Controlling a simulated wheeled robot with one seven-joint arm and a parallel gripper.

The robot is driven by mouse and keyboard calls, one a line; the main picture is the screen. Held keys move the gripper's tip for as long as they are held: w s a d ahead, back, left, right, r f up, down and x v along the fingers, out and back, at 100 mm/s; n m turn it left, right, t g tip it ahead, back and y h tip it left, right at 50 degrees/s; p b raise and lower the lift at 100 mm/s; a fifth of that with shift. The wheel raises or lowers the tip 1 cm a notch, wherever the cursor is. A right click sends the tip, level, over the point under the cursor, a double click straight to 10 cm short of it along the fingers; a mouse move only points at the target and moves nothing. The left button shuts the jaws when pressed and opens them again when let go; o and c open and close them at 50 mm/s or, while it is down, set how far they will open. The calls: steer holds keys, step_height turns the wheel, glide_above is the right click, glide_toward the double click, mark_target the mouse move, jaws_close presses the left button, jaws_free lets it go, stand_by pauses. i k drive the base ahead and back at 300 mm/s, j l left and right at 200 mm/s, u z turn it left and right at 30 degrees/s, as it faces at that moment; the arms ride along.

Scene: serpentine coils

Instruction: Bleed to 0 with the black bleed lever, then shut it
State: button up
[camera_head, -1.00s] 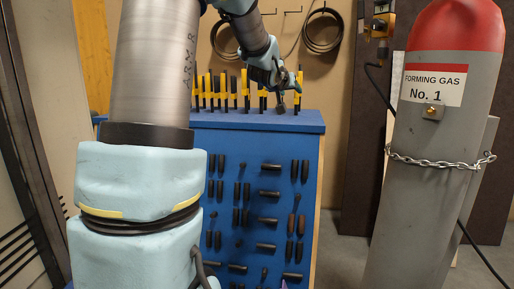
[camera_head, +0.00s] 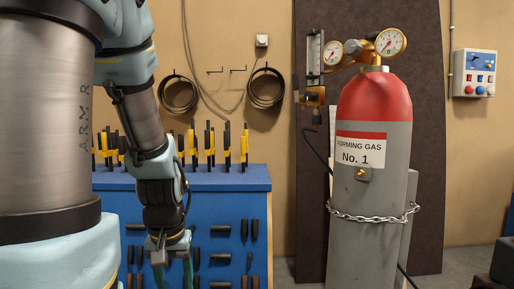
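The red-topped grey gas cylinder labelled "FORMING GAS No. 1" (camera_head: 372,215) stands upright right of centre. A brass regulator (camera_head: 368,58) sits on top, with a large round gauge (camera_head: 389,41) and a smaller gauge (camera_head: 331,52). Their needles are too small to read surely. I cannot make out the black bleed lever. My gripper (camera_head: 172,272) hangs pointing down in front of the blue cabinet, well left of and below the regulator.
The blue tool cabinet (camera_head: 257,188) holds several black-handled tools, with yellow-and-black ones standing on top. A chain (camera_head: 345,214) wraps the cylinder. A dark panel (camera_head: 428,150) is behind it. A button box (camera_head: 473,73) hangs on the right wall. Coils hang on hooks.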

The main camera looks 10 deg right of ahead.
mark_target(296, 82)
steer(key=z, duration=0.95)
